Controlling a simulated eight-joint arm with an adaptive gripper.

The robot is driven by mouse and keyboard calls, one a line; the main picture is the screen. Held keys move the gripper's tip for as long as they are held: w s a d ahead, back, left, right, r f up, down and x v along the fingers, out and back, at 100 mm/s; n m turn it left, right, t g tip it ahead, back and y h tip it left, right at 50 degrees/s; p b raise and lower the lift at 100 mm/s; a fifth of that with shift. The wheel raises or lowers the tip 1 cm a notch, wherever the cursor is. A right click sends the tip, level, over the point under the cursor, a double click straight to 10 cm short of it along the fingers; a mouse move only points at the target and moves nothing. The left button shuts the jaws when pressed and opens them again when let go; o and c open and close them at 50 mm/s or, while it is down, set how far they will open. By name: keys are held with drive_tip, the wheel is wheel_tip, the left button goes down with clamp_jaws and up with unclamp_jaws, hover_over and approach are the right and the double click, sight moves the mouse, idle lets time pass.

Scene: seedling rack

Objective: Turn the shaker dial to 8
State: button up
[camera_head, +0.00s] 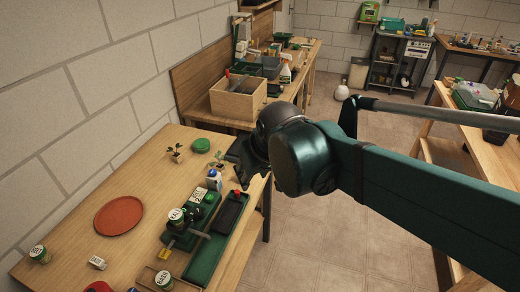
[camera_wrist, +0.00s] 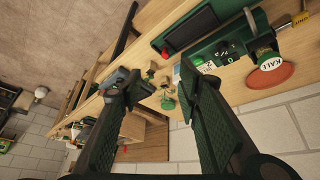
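The green machine (camera_head: 183,240) on the wooden table, likely the shaker, carries a jar labelled KALI (camera_head: 176,216). Beside it is a long green base with a dark recessed top (camera_head: 230,215). In the wrist view the green body (camera_wrist: 252,46) shows at upper right, with white markings (camera_wrist: 208,66) and the KALI jar (camera_wrist: 268,61). I cannot clearly make out the dial or its setting. My gripper (camera_head: 240,168) is above the table's right edge, beyond the machine and apart from it. In the wrist view its fingers (camera_wrist: 165,84) are spread with nothing held between them.
A red-brown round plate (camera_head: 118,216) lies left of the machine. A seedling (camera_head: 176,153), a green round object (camera_head: 201,145) and a blue-topped bottle (camera_head: 213,180) stand behind it. Jars (camera_head: 40,254) stand at the front. A wooden box (camera_head: 238,98) is on the far bench.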

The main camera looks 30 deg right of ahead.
drive_tip(key=w+d+g+p, duration=0.1)
drive_tip(key=w+d+p, duration=0.2)
drive_tip(key=w, duration=0.5)
drive_tip(key=w+d+g+p, duration=0.2)
drive_tip(key=w+d+p, duration=0.15)
drive_tip(key=w, duration=0.45)
drive_tip(key=shift+w+d+f+n+g+p, duration=0.15)
drive_tip(key=shift+w+d+f+g+p, duration=0.3)
drive_tip(key=shift+w+d+f+p, duration=1)
drive_tip(key=shift+w+d+f+n+g+p, duration=0.1)
drive_tip(key=shift+w+d+f+g+p, duration=0.35)
drive_tip(key=shift+w+d+f, duration=1.85)
drive_tip(key=shift+w+d+f+n+g+p, duration=0.15)
drive_tip(key=shift+w+d+f+g+p, duration=0.25)
drive_tip(key=shift+w+d+f+p, duration=1.45)
drive_tip(key=shift+w+a+r+b, duration=0.35)
drive_tip(key=shift+w+a+b, duration=0.25)
drive_tip(key=shift+a+b, duration=0.25)
drive_tip(key=shift+f, duration=3.75)
drive_tip(key=shift+c, duration=0.7)
drive_tip(key=c, duration=0.8)
